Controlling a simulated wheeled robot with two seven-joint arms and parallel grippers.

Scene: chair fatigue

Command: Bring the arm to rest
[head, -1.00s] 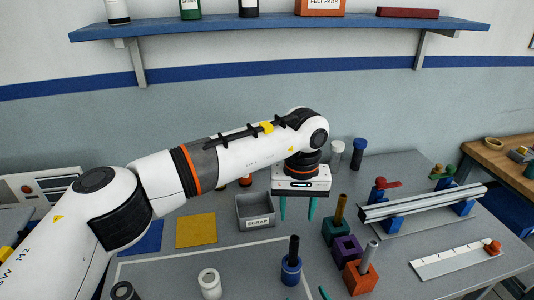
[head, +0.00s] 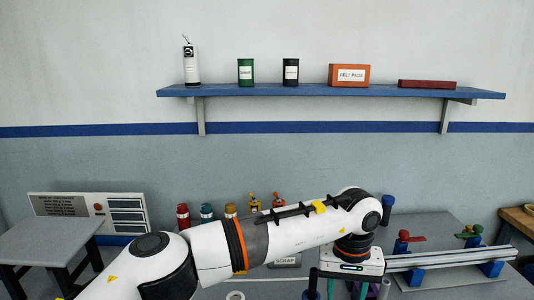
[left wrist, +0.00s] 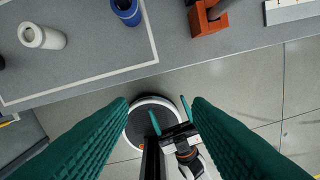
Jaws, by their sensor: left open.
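My left arm crosses the lower part of the head view. My left gripper (head: 348,291) is at the bottom edge there, its teal fingers apart and cut off by the frame. In the left wrist view the open left fingers (left wrist: 158,105) hold nothing, and the floor and my base show between them. My right gripper (left wrist: 168,108) shows below them in that view, small, with its two teal fingers apart and nothing between them. The right arm is not in the head view.
The grey bench (left wrist: 95,65) has its edge across the left wrist view. On it are a white cylinder (left wrist: 42,36), a blue cup (left wrist: 126,10) and an orange block (left wrist: 208,20). A blue shelf (head: 330,91) hangs on the wall. A metal rail (head: 450,258) lies at the right.

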